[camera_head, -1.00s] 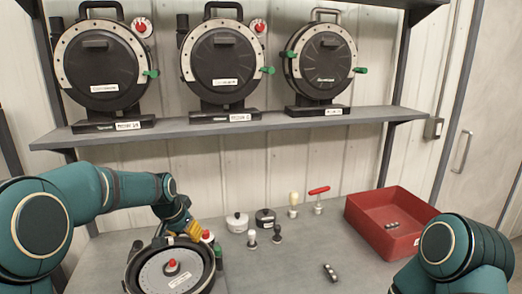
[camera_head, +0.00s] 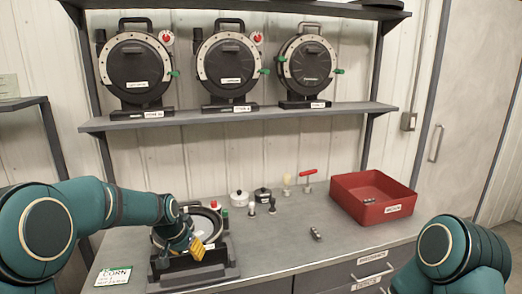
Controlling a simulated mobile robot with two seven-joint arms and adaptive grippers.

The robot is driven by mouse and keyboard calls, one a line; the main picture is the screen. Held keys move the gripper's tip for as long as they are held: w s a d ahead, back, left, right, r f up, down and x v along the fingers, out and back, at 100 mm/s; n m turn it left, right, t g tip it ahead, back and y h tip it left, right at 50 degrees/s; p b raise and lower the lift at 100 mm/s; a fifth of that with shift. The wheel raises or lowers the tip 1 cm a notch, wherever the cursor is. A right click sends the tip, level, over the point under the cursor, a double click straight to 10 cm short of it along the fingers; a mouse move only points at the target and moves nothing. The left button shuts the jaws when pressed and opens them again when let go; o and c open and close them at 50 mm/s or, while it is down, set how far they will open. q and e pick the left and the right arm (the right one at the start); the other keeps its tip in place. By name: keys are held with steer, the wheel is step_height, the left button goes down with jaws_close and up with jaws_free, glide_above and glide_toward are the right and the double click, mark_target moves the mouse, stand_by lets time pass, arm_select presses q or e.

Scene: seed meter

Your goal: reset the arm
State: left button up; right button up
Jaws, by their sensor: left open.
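Three closed meters (camera_head: 230,64) stand on the shelf (camera_head: 290,117). Small knobs and tools, including a red-handled one (camera_head: 308,175), stand at the bench's back. A red bin (camera_head: 345,201) is at the right. A small dark part (camera_head: 316,234) lies mid-bench. A CORN card (camera_head: 114,275) lies front left.

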arm_select(q)
step_height(320, 180, down, 10)
steer(key=s+d+r+n, duration=0.1)
steer(key=s+d, duration=0.1)
steer(key=s+d+f+n+g+h, duration=0.1)
steer(key=s+d+f, duration=0.3)
steer(key=s+f, duration=0.4)
steer(key=s+d+f+n+g+h, duration=0.1)
steer(key=s+d+f+n, duration=0.2)
steer(key=s+f, duration=0.6)
steer(key=s+d+b, duration=0.1)
steer(key=s, duration=0.6)
steer(key=shift+s, duration=0.3)
steer(key=shift+d+f, duration=0.1)
